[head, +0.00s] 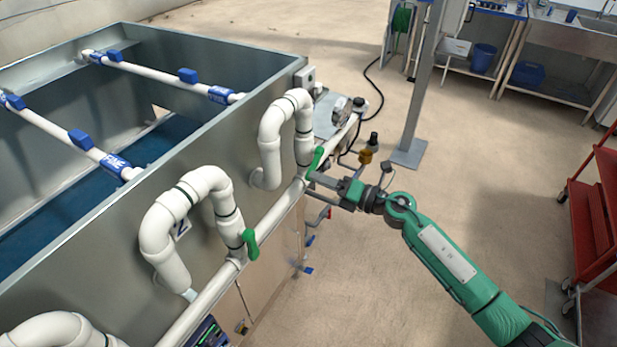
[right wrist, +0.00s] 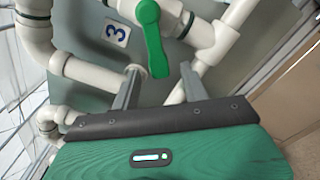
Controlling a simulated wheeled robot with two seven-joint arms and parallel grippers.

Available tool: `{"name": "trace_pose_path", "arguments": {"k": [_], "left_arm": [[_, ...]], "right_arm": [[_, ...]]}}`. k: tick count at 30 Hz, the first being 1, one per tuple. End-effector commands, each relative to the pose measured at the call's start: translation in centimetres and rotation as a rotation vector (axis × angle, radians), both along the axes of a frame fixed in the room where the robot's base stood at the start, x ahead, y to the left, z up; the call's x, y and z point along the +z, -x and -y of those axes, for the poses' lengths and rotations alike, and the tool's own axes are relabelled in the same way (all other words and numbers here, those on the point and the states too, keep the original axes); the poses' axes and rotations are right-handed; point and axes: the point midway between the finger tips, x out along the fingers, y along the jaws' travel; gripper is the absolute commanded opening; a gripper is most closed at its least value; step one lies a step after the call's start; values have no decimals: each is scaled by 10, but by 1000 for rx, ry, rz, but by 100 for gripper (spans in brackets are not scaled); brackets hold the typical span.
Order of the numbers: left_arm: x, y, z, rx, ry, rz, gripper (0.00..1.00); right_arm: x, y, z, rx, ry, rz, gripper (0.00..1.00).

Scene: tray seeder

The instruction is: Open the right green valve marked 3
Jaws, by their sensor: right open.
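The green valve handle marked 3 (head: 315,161) sits on the white pipe along the tank's right side. In the right wrist view the handle (right wrist: 152,38) points down the picture, beside a label reading 3 (right wrist: 116,31). My right gripper (head: 318,180) is just below and right of the handle in the head view. In the right wrist view its two fingers (right wrist: 159,76) are apart, and the handle's lower end lies between them. I see no clear contact. My left gripper is not in view.
Another green handle (head: 251,244) is nearer on the same white pipe (head: 270,220). The open metal tank (head: 215,136) fills the left. A grey post (head: 420,90) stands beyond my right arm, and a red cart (head: 597,205) stands at right. The floor between is clear.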

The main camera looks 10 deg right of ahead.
Motion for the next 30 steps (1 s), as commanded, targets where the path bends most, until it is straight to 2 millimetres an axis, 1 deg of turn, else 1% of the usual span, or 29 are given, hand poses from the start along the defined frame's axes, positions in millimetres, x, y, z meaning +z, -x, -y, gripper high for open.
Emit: {"name": "trace_pose_path", "arguments": {"k": [1,6,12,17,24,26,30], "left_arm": [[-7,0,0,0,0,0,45],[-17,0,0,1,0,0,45],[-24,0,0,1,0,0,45],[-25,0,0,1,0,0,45],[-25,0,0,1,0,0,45],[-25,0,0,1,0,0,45],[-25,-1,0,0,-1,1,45]], "right_arm": [[-5,8,11,-1,3,-1,45],[-4,28,38,0,4,-1,45],[-3,43,59,1,2,-1,45],[-1,48,65,1,0,0,45],[0,48,66,1,0,0,45],[0,48,66,1,-1,-2,35],[-1,56,68,9,-64,-61,8]]}}
